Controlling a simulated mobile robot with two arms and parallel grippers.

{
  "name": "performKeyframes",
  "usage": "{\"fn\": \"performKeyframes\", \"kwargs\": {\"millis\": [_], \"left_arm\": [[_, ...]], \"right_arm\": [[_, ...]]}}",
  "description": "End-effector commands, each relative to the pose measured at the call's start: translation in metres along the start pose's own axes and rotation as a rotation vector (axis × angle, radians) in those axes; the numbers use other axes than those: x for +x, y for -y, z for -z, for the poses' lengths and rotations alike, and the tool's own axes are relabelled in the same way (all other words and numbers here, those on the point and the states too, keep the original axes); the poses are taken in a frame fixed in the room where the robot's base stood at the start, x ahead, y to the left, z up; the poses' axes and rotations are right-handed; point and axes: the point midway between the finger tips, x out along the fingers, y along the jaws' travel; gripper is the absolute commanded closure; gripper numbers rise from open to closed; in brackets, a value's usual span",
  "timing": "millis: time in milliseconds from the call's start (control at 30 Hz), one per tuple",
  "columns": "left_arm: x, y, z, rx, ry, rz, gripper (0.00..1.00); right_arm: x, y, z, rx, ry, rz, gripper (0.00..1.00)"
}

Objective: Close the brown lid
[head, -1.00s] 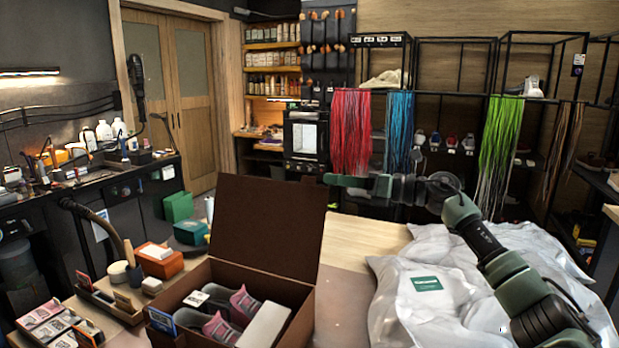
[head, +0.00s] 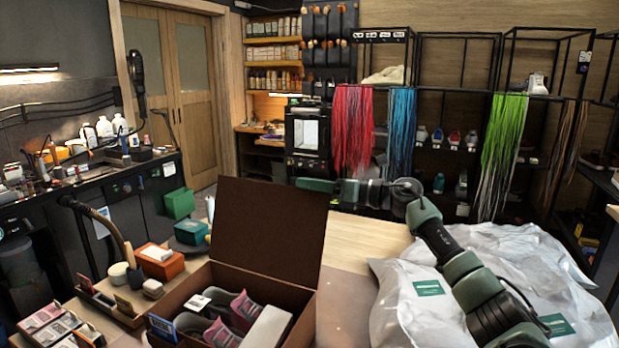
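The brown lid (head: 268,228) stands upright, tilted slightly back, at the rear of an open brown box (head: 190,290) in the head view. Inside the box lie grey and pink sneakers (head: 232,311) and a white block-like item (head: 267,327). My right arm reaches in from the right, and its green end with the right gripper (head: 312,184) is at the lid's top right edge, partly behind it. The fingers are hidden or too small to tell, and I cannot tell whether they touch the lid. My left gripper is not in view.
White plastic bags (head: 405,308) with green labels fill the table's right side, under my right arm. An orange box (head: 160,263), a brush tray (head: 108,300) and cards (head: 45,328) lie left of the box. Bare wooden tabletop (head: 365,240) shows behind and right of the box.

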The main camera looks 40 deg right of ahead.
Motion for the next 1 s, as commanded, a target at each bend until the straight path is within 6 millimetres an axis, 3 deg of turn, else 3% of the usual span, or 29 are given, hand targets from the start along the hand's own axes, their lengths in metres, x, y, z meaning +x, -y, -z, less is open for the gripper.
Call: {"fn": "performKeyframes", "kwargs": {"millis": [300,400,1000], "left_arm": [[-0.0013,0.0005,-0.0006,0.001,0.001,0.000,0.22],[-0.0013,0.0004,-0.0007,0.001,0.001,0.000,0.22],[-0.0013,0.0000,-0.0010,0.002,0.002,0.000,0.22]], "right_arm": [[0.0040,0.0000,0.0006,0.000,0.000,0.000,0.75],[0.0039,0.0000,0.0005,0.000,0.000,0.000,1.00],[0.0036,0.0002,0.0005,0.000,0.000,0.000,1.00]]}}
